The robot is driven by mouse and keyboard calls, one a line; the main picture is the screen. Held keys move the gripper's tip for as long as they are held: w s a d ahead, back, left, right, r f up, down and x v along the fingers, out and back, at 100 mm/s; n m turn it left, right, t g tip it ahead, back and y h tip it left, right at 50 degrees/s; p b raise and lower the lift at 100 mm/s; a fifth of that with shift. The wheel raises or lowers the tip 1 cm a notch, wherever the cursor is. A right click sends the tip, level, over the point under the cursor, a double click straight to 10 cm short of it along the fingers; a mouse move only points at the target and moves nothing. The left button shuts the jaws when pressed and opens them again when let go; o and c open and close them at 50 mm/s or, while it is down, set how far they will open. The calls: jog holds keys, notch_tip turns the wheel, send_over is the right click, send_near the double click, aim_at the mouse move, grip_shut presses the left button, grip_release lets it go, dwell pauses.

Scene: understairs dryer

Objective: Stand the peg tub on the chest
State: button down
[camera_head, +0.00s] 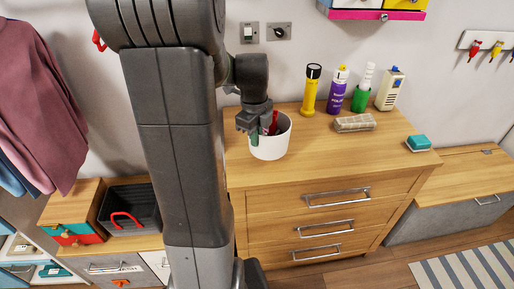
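The peg tub (269,148) is a white round tub with red and green pegs showing inside. It is upright over the left part of the wooden chest's top (310,150); I cannot tell whether its base touches the wood. My gripper (256,133) points down at the tub's left rim, in front of some of the pegs. Its fingertips are partly lost against the tub and pegs, so whether they are closed on the rim is unclear.
A yellow torch (311,90), purple spray can (338,92), green bottle (362,92) and cream box (389,90) stand along the chest's back. A beige bundle (354,123) and teal sponge (418,143) lie nearer. The front middle is clear. A dark crate (131,207) is lower left.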

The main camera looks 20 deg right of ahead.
jog(key=shift+f, duration=2.25)
jog(key=shift+f, duration=0.2)
jog(key=c, duration=1.6)
grip_release()
jog(key=shift+r, duration=0.1)
jog(key=r, duration=1.2)
jog(key=shift+s+a+r, duration=0.15)
jog(key=shift+s+a, duration=0.05)
jog(key=shift+a, duration=0.1)
